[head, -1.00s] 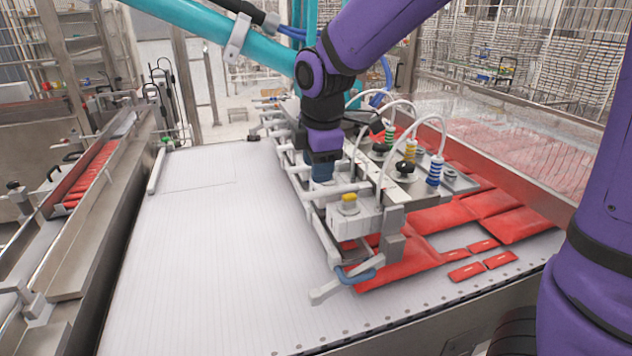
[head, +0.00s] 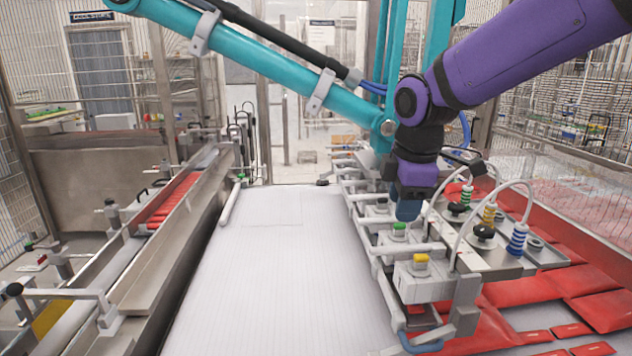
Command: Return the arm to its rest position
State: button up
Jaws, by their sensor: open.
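My purple arm comes in from the upper right and bends down at a dark joint. My gripper (head: 408,208), a blue-grey end below the purple wrist, is open and points down over the picker's grey frame. Its fingertips are small and partly merge with the frame, so I cannot tell whether they touch it. The vacuum picker (head: 445,275) is a grey frame with white tubes, green and yellow knobs and coloured suction bellows. It hangs from a teal arm (head: 270,85) and sits over the right side of the white conveyor belt.
The white belt (head: 285,270) is clear to the left of the picker. Red packs (head: 590,285) lie under and right of it. A metal side conveyor (head: 165,255) with red packs runs along the left. Wire fencing (head: 560,110) stands at the back right.

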jog(key=s+d+r+m+t, duration=0.1)
jog(key=s+d+r+m, duration=0.1)
jog(key=s+d+m, duration=0.3)
jog(key=s+d+r+m+t, duration=0.1)
jog(key=s+d+m, duration=0.4)
jog(key=s+m, duration=0.6)
jog(key=s+r, duration=0.1)
jog(key=s, duration=0.3)
jog(key=shift+d+m+t, duration=0.3)
jog(key=shift+m+t, duration=0.1)
jog(key=shift+o, duration=0.5)
dwell(2.2)
